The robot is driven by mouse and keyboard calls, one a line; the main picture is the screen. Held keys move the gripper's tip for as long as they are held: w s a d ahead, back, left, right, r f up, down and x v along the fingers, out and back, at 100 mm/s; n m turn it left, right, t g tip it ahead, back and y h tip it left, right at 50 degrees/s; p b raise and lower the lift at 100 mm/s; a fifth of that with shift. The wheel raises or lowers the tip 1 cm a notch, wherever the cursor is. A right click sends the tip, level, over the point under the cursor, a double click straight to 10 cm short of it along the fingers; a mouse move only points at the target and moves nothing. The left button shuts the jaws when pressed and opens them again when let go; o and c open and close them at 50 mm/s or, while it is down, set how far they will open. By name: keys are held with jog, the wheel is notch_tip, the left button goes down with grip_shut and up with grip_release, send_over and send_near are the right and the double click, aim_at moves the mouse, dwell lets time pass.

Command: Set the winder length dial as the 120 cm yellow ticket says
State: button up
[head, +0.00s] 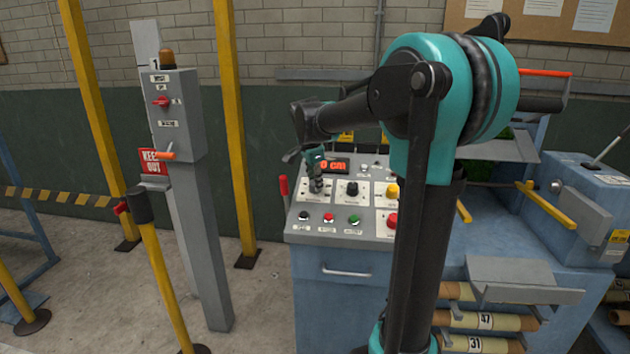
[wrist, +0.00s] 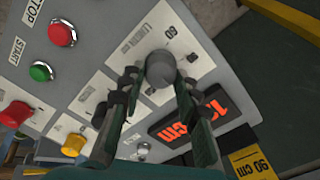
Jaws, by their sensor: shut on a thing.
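My gripper (wrist: 158,80) is shut on the grey length dial (wrist: 160,66), with one finger on each side of the knob. In the head view my gripper (head: 316,180) hangs over the left part of the control panel and mostly hides the dial. The lit red display (wrist: 188,118) sits beside the dial; it starts with 1 and ends in "cm", but the middle digit is unclear. In the head view the display (head: 334,166) shows "0 cm", its front part covered. A yellow ticket (wrist: 252,162) reads 90 cm. Another yellow ticket (head: 345,137) is too small to read.
The panel also carries a black knob (head: 352,189), a yellow button (head: 392,190), and a row with a red button (head: 328,217) and a green button (head: 354,220). A red lever (head: 284,190) stands at the panel's left edge. A grey post box (head: 178,115) stands further left.

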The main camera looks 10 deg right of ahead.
jog(key=o, duration=1.2)
jog(key=shift+c, duration=0.2)
jog(key=shift+r, duration=0.1)
jog(key=v, duration=1.2)
